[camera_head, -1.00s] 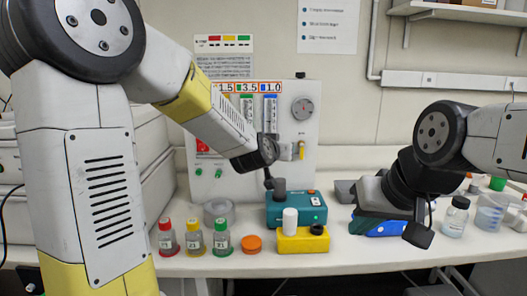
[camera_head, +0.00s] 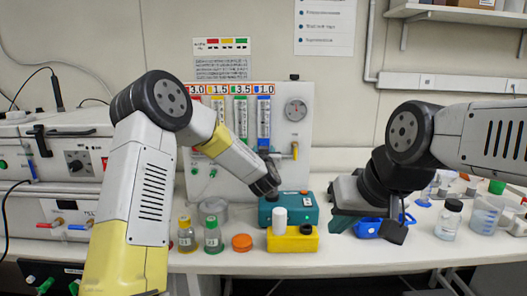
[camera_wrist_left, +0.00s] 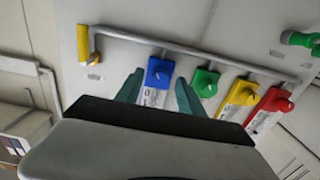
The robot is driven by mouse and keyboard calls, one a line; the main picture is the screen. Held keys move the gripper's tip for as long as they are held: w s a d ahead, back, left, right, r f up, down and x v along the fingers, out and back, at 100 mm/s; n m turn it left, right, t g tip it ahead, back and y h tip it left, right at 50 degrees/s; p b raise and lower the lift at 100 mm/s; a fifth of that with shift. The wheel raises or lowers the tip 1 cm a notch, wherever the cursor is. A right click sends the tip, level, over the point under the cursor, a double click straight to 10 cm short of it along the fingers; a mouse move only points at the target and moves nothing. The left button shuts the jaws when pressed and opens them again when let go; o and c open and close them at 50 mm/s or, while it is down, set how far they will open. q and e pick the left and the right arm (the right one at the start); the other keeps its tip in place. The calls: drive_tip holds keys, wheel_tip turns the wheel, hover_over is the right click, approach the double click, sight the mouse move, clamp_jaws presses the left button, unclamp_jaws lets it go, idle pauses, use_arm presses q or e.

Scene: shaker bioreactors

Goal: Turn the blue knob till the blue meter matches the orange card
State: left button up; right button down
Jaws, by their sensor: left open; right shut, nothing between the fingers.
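The blue knob (camera_wrist_left: 159,71) shows in the left wrist view on the panel's lower part, between the spread teal fingers of my left gripper (camera_wrist_left: 158,88). The gripper is open, with a gap on each side; I cannot tell whether the fingertips reach around the knob. The blue meter (camera_head: 264,118) is the rightmost tube on the panel, under the orange-framed card (camera_head: 264,89) reading 1.0. Its float level is too small to read. My right gripper (camera_head: 342,222) is shut and empty above the bench's right part.
Green (camera_wrist_left: 205,82), yellow (camera_wrist_left: 238,98) and red (camera_wrist_left: 270,105) knobs sit beside the blue one. A teal device (camera_head: 300,208), a yellow block (camera_head: 292,240) and capped bottles (camera_head: 212,237) stand below the panel. A blue object (camera_head: 369,228) lies by my right gripper.

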use_arm(q)
drive_tip(key=shift+w, duration=0.55)
drive_tip(key=shift+c, duration=0.5)
clamp_jaws()
drive_tip(key=shift+n, duration=0.4)
drive_tip(key=n, duration=1.3)
drive_tip(key=shift+n, duration=0.3)
